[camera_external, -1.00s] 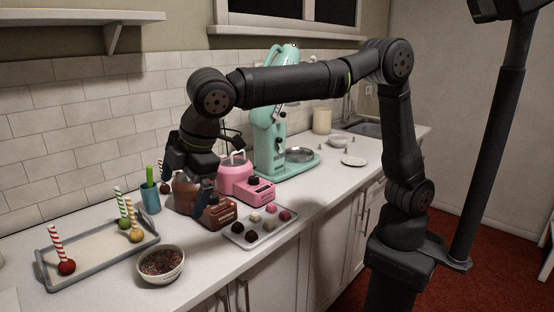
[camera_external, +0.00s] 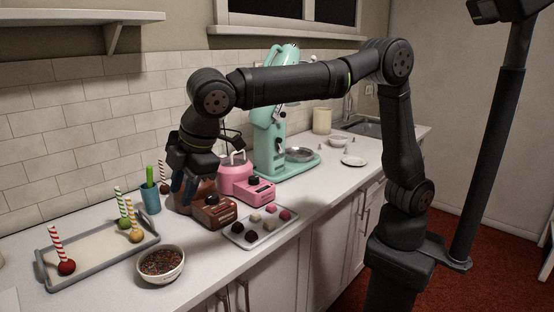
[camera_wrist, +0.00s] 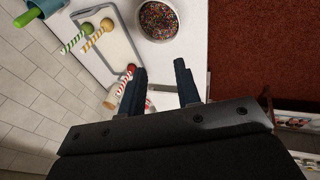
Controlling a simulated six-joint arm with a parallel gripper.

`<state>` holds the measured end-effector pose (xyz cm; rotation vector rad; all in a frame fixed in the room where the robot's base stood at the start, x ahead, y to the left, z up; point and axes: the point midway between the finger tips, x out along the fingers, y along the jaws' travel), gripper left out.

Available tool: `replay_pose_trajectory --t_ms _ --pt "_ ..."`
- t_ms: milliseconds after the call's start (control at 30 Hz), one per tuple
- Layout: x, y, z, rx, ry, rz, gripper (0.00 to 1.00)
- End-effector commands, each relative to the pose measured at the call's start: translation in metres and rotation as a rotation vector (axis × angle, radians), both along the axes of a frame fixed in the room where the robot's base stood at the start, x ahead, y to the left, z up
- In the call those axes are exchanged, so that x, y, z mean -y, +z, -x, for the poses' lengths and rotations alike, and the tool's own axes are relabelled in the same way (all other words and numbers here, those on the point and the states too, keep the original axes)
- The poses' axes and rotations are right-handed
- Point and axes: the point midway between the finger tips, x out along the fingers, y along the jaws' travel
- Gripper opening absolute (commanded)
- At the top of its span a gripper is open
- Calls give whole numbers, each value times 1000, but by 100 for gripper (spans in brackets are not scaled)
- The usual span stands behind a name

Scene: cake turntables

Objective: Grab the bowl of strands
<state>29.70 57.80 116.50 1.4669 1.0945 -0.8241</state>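The bowl of strands is a white bowl (camera_external: 150,279) filled with dark, multicoloured strands (camera_external: 161,262). It stands upright near the counter's front edge. In the wrist view the bowl (camera_wrist: 142,31) shows at the top, beyond my fingertips.
A grey-rimmed tray (camera_external: 92,272) with several striped-stick pops lies left of the bowl. A blue cup (camera_external: 150,200) stands behind. A brown machine (camera_external: 214,213) and a tray of sweets (camera_external: 240,240) are to the right. The counter around the bowl's front is clear.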

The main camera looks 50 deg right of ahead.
Motion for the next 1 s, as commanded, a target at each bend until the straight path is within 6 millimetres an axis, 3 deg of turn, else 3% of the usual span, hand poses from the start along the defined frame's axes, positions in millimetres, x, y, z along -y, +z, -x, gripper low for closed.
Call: replay_pose_trajectory --t_ms 333,767,1000 --pt "-3 -6 -2 -17 19 31 30" --pt "-22 -53 -8 -157 211 216 30" --pt "-23 -103 -16 -157 209 217 30"
